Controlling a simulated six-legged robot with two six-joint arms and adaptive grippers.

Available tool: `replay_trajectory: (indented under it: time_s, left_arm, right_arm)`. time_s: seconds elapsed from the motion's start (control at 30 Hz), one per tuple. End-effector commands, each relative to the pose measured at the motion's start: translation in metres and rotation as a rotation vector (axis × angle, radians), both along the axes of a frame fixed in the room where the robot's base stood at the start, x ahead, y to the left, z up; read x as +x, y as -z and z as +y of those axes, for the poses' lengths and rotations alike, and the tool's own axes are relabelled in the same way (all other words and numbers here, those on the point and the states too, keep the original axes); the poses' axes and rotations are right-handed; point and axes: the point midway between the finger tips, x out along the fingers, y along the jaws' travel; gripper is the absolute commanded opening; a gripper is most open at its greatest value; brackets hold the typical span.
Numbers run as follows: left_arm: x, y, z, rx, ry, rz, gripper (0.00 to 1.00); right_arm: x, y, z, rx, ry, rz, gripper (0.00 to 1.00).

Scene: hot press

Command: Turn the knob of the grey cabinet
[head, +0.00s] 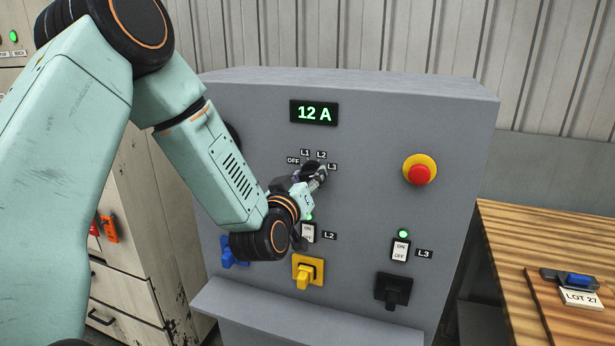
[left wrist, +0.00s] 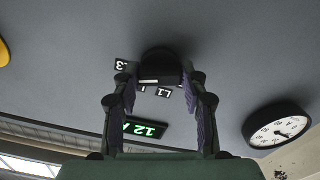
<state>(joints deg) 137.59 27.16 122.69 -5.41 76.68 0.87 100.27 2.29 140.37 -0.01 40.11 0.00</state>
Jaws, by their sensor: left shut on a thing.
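The grey cabinet (head: 365,130) stands in front of me, with a green 12 A display (head: 314,112) near its top. Its black round knob (left wrist: 160,66) sits among the labels OFF, L1, L2 and L3. In the head view the knob is mostly hidden by my left gripper (head: 314,177). In the left wrist view the two fingers of the left gripper (left wrist: 160,82) are on either side of the knob, shut on it. A white mark shows on the knob, but I cannot tell surely which label it faces. My right gripper is not in view.
Below are L2 and L3 (head: 400,250) switches with lit green lamps, and blue, yellow (head: 307,270) and black (head: 393,290) handles. A red emergency button (head: 419,173) is at right. A wooden table (head: 545,235) stands right. A round dial (left wrist: 277,127) shows in the wrist view.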

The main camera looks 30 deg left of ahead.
Motion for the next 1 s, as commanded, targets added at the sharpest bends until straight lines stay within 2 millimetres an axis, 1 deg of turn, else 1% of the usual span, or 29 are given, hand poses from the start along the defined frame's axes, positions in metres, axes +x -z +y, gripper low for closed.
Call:
replay_trajectory:
  time_s: [0.03, 0.37, 0.4, 0.63, 0.9, 1.0]
  left_arm:
    - [-0.0011, 0.003, -0.0007, 0.003, 0.002, 0.009, 0.12]
    - [-0.0012, 0.0034, -0.0008, 0.005, 0.001, 0.011, 0.12]
    - [-0.0012, 0.0034, -0.0008, 0.005, 0.001, 0.011, 0.46]
    - [-0.0005, 0.0018, -0.0004, 0.005, 0.001, 0.006, 0.65]
    - [-0.0004, 0.0009, -0.0002, 0.004, 0.0, 0.003, 0.66]
    - [-0.0039, 0.0013, -0.0009, 0.003, 0.0, 0.004, 0.66]
  right_arm:
    - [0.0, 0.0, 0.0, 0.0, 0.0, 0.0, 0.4]
    - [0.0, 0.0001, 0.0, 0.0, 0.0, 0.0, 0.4]
    - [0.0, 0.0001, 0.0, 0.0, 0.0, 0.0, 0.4]
    - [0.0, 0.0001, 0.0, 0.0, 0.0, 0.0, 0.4]
    - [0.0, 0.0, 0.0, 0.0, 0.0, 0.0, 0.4]
    - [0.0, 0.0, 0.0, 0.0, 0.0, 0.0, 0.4]
